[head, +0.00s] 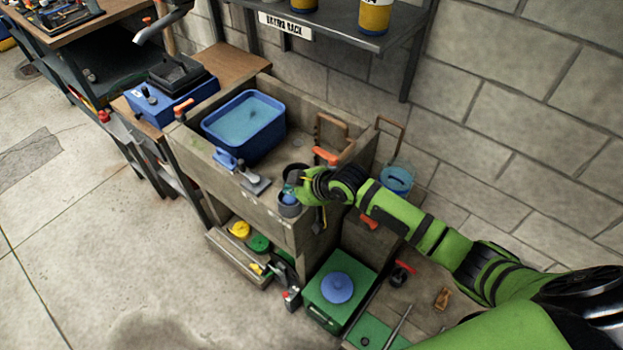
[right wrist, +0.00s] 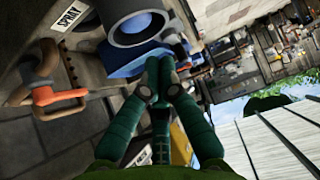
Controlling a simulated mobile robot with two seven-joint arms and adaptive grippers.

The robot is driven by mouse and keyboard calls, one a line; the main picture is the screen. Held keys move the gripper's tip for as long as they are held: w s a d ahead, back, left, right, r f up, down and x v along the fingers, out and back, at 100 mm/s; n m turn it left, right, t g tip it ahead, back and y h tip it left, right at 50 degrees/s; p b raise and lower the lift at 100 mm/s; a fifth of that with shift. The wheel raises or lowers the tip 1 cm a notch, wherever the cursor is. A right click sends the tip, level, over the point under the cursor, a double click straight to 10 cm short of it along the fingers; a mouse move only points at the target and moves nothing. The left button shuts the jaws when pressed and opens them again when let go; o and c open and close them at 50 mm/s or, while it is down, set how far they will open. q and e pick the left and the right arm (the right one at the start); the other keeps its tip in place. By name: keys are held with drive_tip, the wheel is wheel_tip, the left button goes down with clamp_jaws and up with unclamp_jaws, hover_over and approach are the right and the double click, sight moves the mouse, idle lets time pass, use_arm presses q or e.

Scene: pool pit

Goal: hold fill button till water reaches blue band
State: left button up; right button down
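My right gripper (head: 297,186) is at the front right rim of the concrete sink, beside a small grey cup-like fitting with a blue top (head: 289,200). In the right wrist view its green fingers (right wrist: 163,72) are close together, with nothing seen between them. Their tips are near a blue part (right wrist: 132,62) below a grey round fitting (right wrist: 138,24); I cannot tell whether they touch it. I cannot tell which part is the fill button. A blue tub (head: 212,133) holding water stands in the sink. No blue band can be made out. My left gripper is out of view.
A clear bucket with blue water (head: 397,180) stands behind my right arm. A shelf (head: 375,42) hangs above. An orange-handled valve (right wrist: 55,97) shows in the right wrist view. The floor at left is open.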

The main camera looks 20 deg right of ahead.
drive_tip(key=b+v, duration=0.1)
drive_tip(key=v, duration=0.7)
drive_tip(key=shift+s+d+r, duration=0.15)
drive_tip(key=shift+d+r, duration=0.05)
drive_tip(key=shift+r, duration=0.1)
idle(1.1)
drive_tip(key=s+d+f+m+g+h+b, duration=0.1)
drive_tip(key=s+d+f+m+h, duration=0.3)
drive_tip(key=f, duration=1)
drive_tip(key=s+d+f+b, duration=0.1)
drive_tip(key=s+d+f, duration=0.3)
drive_tip(key=f, duration=1)
drive_tip(key=s+d+f+g+h, duration=0.1)
drive_tip(key=s+d+f+g, duration=0.15)
drive_tip(key=s+f, duration=1.15)
drive_tip(key=s+a+f+g, duration=0.1)
drive_tip(key=s+a+f, duration=0.1)
drive_tip(key=s, duration=0.8)
drive_tip(key=s+a+f+g+b, duration=0.1)
drive_tip(key=s+a+f+g, duration=0.1)
drive_tip(key=s, duration=0.8)
drive_tip(key=shift+f, duration=0.75)
